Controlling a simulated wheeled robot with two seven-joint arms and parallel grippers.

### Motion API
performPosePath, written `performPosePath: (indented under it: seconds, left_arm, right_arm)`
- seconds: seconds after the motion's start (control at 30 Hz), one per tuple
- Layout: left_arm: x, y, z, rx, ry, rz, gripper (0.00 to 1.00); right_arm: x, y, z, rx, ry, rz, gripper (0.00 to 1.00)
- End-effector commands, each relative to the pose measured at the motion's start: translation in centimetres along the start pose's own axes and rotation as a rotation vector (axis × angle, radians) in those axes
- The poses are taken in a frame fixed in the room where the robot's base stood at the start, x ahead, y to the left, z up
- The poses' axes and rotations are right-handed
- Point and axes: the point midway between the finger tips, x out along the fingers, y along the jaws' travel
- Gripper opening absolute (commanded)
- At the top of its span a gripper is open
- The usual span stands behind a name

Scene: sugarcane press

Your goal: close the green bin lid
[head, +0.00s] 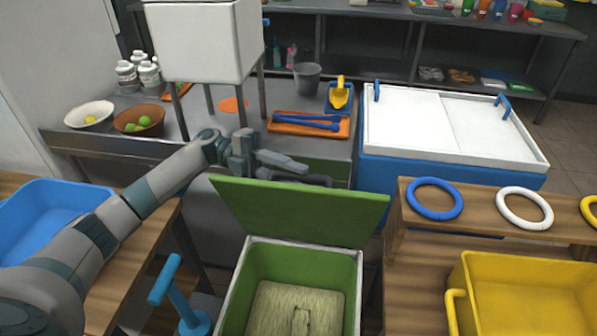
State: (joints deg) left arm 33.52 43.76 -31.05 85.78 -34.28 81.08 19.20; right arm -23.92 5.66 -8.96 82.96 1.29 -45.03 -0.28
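The green bin (232,290) stands at the bottom centre, a white box with a green inside and a pale, straw-coloured block at its bottom. Its green lid (300,210) is hinged at the far side and stands raised, tilted up, so the bin is open. My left gripper (316,174) reaches in from the left and is at the lid's upper edge, its fingers pointing right. The fingers look apart with nothing between them. I cannot tell whether they touch the lid, whose edge hides part of the lower finger. My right gripper is not in view.
A blue-handled post (167,280) stands left of the bin. A wooden stand with rings (434,199) and a yellow crate (530,295) are to the right. Behind are a metal table (200,108) and a white-topped blue chest (450,130). A blue tub (45,205) is left.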

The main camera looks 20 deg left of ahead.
Motion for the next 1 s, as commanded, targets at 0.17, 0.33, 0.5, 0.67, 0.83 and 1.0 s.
performPosePath:
  seconds: [0.17,0.33,0.5,0.67,0.83,1.0]
  left_arm:
    - [1.3,-0.1,0.0,0.000,0.001,-0.001,0.22]
    - [1.5,0.0,0.0,0.000,0.000,0.000,0.22]
    - [1.5,0.0,0.0,0.000,0.000,0.000,0.17]
    - [1.4,0.0,0.0,0.000,0.000,0.000,0.00]
    - [1.5,0.1,-0.1,0.002,0.000,0.001,0.00]
    - [1.7,0.5,-0.7,0.021,0.000,0.010,0.00]
  right_arm:
    - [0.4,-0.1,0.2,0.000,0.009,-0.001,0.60]
    - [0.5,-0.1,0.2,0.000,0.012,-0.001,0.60]
    - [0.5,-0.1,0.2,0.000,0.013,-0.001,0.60]
    - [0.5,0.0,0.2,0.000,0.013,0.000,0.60]
    - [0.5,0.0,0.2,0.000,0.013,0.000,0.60]
    - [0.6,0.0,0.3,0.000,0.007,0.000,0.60]
